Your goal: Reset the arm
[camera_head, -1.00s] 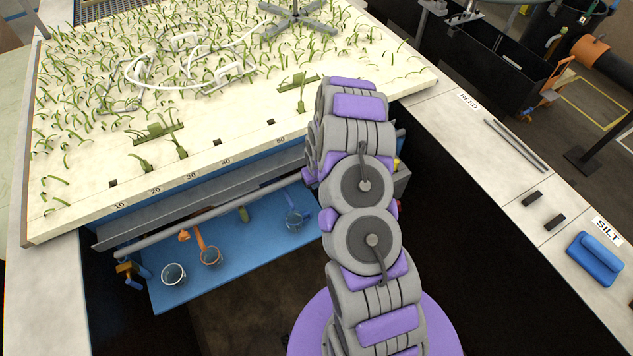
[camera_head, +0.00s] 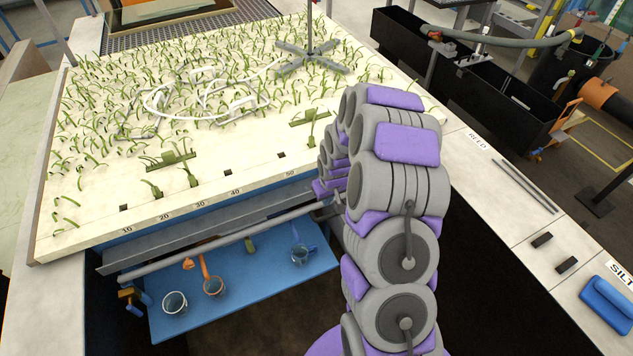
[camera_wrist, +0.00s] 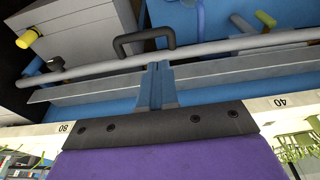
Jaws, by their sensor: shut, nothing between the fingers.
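My arm rises at the right of the head view and bends away over the front edge of the planted board (camera_head: 215,190). In the wrist view my gripper (camera_wrist: 156,72) shows as two narrow blue-grey fingers shut together with nothing between them. They point toward a long grey rail (camera_wrist: 235,45) and a black handle (camera_wrist: 144,42); whether they touch either I cannot tell. In the head view the arm's own links mostly hide the gripper.
Below the board a blue shelf (camera_head: 235,285) holds a clear cup (camera_head: 174,303), an orange-handled cup (camera_head: 213,286) and a blue-handled cup (camera_head: 300,255). At the right, a ledge carries grey rods (camera_head: 528,186), black blocks (camera_head: 542,240) and a blue case (camera_head: 608,300).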

